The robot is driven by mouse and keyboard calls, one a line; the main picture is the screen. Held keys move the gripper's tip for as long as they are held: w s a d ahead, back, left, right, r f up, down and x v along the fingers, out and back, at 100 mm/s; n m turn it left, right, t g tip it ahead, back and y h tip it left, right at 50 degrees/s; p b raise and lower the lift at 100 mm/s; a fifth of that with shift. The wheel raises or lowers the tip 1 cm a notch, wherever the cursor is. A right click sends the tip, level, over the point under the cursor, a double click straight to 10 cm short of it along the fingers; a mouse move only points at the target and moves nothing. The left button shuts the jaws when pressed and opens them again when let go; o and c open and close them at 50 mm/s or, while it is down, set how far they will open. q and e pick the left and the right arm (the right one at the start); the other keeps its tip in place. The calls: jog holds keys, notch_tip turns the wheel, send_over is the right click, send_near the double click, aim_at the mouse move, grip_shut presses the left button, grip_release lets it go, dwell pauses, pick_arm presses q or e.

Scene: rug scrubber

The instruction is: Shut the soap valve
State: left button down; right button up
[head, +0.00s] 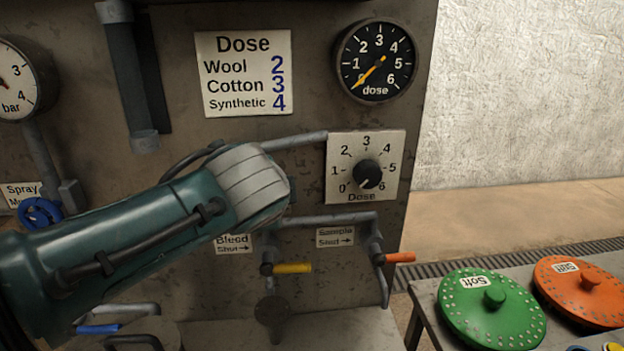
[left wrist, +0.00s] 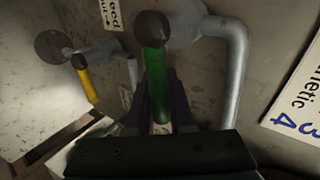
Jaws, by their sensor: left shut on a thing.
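A green lever handle (left wrist: 157,85) on a dark round pivot shows in the left wrist view, beside a grey bent pipe (left wrist: 236,70). I take it for the soap valve; no soap label is readable. My left gripper (left wrist: 160,100) is shut on this green handle, with one dark finger on each side. In the head view my left arm comes in from the left and hides both the gripper and the green handle. My right gripper is in neither view.
A yellow handle (head: 292,268) by the bleed label (head: 232,243) and an orange handle (head: 400,257) by the sample label (head: 335,236) sit lower right. The dose knob (head: 367,174) and dose gauge (head: 376,61) are above. Green (head: 490,312) and orange (head: 588,290) discs lie on a side table.

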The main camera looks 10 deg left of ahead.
pick_arm(q)
jog(key=shift+f+m+y, duration=0.3)
jog(key=shift+f, duration=0.1)
jog(key=shift+s+a+f, duration=0.1)
jog(key=shift+a, duration=0.05)
jog(key=c, duration=0.8)
grip_release()
jog(key=shift+r, duration=0.2)
jog(key=shift+p+v, duration=1.65)
jog(key=shift+v, duration=3.2)
jog(key=shift+r, duration=0.15)
